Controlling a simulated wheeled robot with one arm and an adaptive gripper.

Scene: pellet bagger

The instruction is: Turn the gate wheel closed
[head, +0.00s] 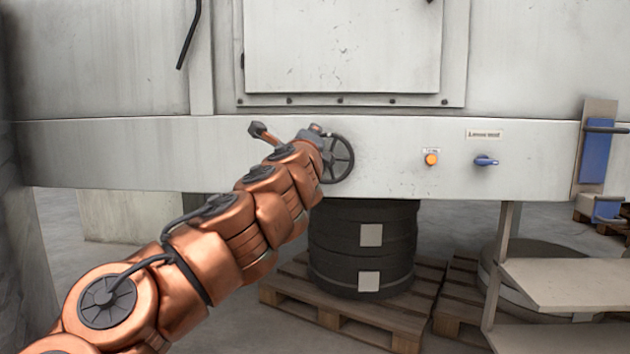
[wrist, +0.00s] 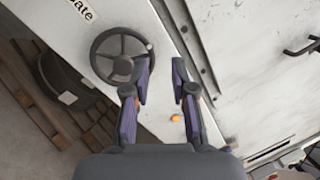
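The gate wheel (head: 338,158) is a dark spoked handwheel on the pale machine's front beam, partly behind the end of my copper arm in the head view. In the wrist view the whole wheel (wrist: 119,39) shows left of centre, with a small light spot on its right rim. My gripper (wrist: 162,68) is open, with clear space between its two purple-and-black fingers. The left finger reaches close to the wheel's lower right rim; I cannot tell if they touch. The wheel is not between the fingers. In the head view the fingertips are hard to make out.
An orange button (head: 431,160) and a blue handle (head: 486,161) sit on the beam right of the wheel. A black drum (head: 340,245) stands below on a wooden pallet (head: 330,308). A shelf stand (head: 565,283) is at the right. A partly cut-off label (wrist: 82,9) is near the wheel.

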